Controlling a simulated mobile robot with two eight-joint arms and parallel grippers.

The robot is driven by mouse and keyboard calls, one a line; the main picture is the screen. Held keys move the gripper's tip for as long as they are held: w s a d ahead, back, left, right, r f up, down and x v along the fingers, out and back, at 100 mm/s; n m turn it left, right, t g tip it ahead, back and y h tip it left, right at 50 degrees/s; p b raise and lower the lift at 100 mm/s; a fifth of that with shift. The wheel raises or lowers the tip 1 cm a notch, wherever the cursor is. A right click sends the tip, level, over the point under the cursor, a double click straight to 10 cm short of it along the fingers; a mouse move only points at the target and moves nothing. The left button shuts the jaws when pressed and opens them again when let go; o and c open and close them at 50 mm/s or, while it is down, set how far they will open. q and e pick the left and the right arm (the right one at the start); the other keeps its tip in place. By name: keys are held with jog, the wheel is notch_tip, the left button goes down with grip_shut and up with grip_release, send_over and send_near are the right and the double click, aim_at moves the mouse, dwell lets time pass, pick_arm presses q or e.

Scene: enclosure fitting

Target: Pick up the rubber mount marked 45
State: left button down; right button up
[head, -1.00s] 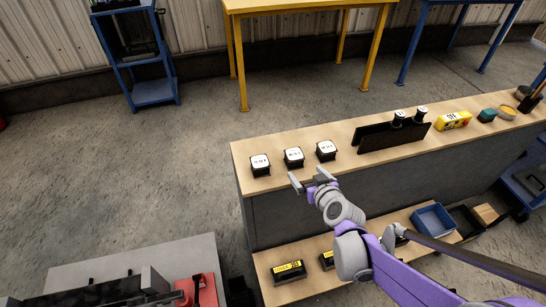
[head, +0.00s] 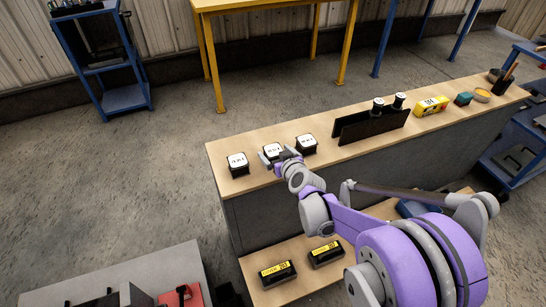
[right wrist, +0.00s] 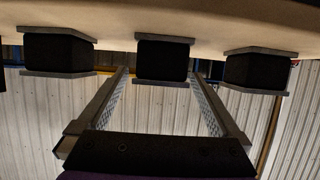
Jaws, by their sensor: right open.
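Three rubber mounts with black bodies, grey plates and white marked tops stand in a row on the wooden bench top: left (head: 237,163), middle (head: 271,149) and right (head: 306,144). The marks are too small to read, so I cannot tell which is 45. My right gripper (head: 279,156) is open at the front of the middle mount. In the right wrist view, which looks upside down, its fingers (right wrist: 161,78) point at the middle mount (right wrist: 162,60), one to each side. Whether they overlap it in depth is unclear. My left gripper is not in view.
Behind and right on the bench (head: 228,184) are a black open holder (head: 372,126) with two white-topped black parts, a yellow box (head: 432,106) and small containers. Two yellow-labelled black boxes (head: 278,273) (head: 326,253) lie on the lower shelf. The side mounts flank the gripper closely.

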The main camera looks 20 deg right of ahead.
jog(key=shift+x, duration=0.95)
grip_shut()
